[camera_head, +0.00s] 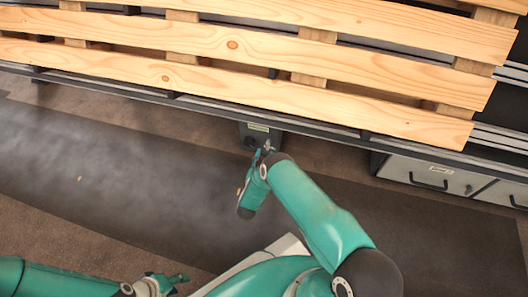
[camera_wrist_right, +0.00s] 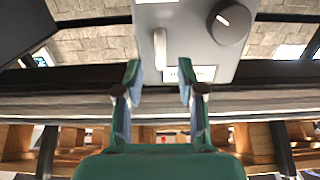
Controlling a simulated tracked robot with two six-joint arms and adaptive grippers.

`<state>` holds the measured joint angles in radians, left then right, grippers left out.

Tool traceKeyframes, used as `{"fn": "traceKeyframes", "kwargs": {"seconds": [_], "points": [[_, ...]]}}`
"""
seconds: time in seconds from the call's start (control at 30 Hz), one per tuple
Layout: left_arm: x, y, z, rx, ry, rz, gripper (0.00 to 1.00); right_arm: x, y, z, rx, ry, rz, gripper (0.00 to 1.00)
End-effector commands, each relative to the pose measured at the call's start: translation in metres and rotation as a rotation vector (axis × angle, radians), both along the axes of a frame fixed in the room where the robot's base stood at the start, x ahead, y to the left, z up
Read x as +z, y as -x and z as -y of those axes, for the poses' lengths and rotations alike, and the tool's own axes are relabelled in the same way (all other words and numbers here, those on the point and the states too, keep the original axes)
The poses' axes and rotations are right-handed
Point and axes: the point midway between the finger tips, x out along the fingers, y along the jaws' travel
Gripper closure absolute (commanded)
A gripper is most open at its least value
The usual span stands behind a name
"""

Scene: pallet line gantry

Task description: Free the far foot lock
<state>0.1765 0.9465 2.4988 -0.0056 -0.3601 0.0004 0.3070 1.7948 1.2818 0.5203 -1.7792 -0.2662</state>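A small dark box with a label (camera_head: 259,128) hangs below the rail under the wooden pallet. In the right wrist view it is a grey box (camera_wrist_right: 188,25) with a pale upright lever (camera_wrist_right: 160,46), a dark round knob (camera_wrist_right: 229,22) and a label. I cannot tell whether this is the far foot lock. My right gripper (camera_head: 264,150) is just in front of the box. In the wrist view its fingers (camera_wrist_right: 160,84) are apart with nothing between them, below the lever in the picture. My left gripper (camera_head: 162,284) is low at the left, partly out of frame, far from the box.
The slatted wooden pallet (camera_head: 232,44) lies on the dark rail frame across the top. Grey drawers with black handles (camera_head: 432,176) stand at the right below the rail. A dark floor mat (camera_head: 110,165) lies open and clear at the left.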

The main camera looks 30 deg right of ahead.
Motion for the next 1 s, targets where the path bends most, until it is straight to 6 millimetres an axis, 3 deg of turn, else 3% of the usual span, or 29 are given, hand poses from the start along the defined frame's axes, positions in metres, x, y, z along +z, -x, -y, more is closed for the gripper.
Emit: {"fn": "traceKeyframes", "kwargs": {"seconds": [0.1, 0.3, 0.67, 0.9, 1.0], "points": [[-0.012, 0.0, 0.0, 0.0, 0.0, 0.0, 0.6, -0.002, -0.013, 0.017, -0.001, 0.0, 0.003, 0.61], [-0.018, 0.0, 0.0, 0.0, 0.0, 0.0, 0.6, -0.001, -0.027, 0.031, 0.0, 0.0, 0.001, 0.61], [-0.019, 0.0, 0.0, 0.0, 0.0, 0.0, 0.6, 0.0, -0.03, 0.034, 0.002, -0.001, -0.001, 0.61], [-0.019, 0.0, 0.0, 0.0, 0.0, 0.0, 0.6, 0.0, -0.03, 0.033, 0.002, 0.0, 0.0, 1.0], [-0.019, 0.0, 0.0, 0.0, 0.0, 0.0, 0.6, 0.0, -0.03, 0.033, 0.002, 0.0, 0.0, 1.0]]}}
